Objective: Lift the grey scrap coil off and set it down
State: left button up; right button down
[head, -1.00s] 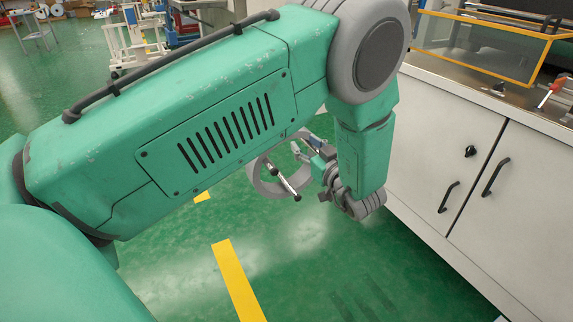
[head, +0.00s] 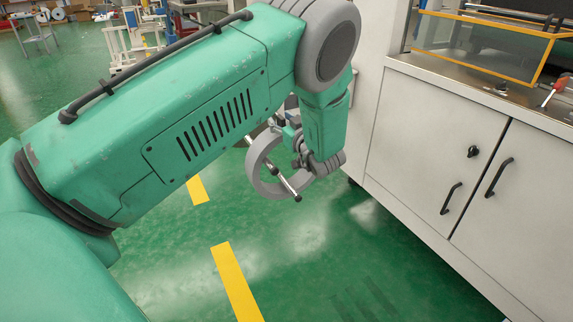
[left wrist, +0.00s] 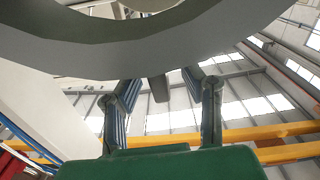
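The grey scrap coil (head: 256,178) is a wide, thin-walled ring. In the head view it hangs tilted in the air over the green floor, beside the white cabinet, and a pale rod with dark ends crosses its opening. My left gripper (head: 291,147) is at the coil's upper right side and appears shut on it. In the left wrist view the coil (left wrist: 150,55) curves across the top, and the two fingers (left wrist: 160,95) reach up to it; their tips are hidden behind it. My right gripper is in neither view.
A white cabinet (head: 430,150) with black handles stands on the right, with an orange-framed guard (head: 480,45) on its top. Yellow floor stripes (head: 236,280) run below the arm. The green floor in front of the cabinet is clear. Carts and stands (head: 135,45) are far back left.

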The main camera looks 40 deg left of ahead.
pick_arm(q)
jog(key=shift+a, duration=0.15)
grip_shut()
jog(key=shift+r, duration=0.1)
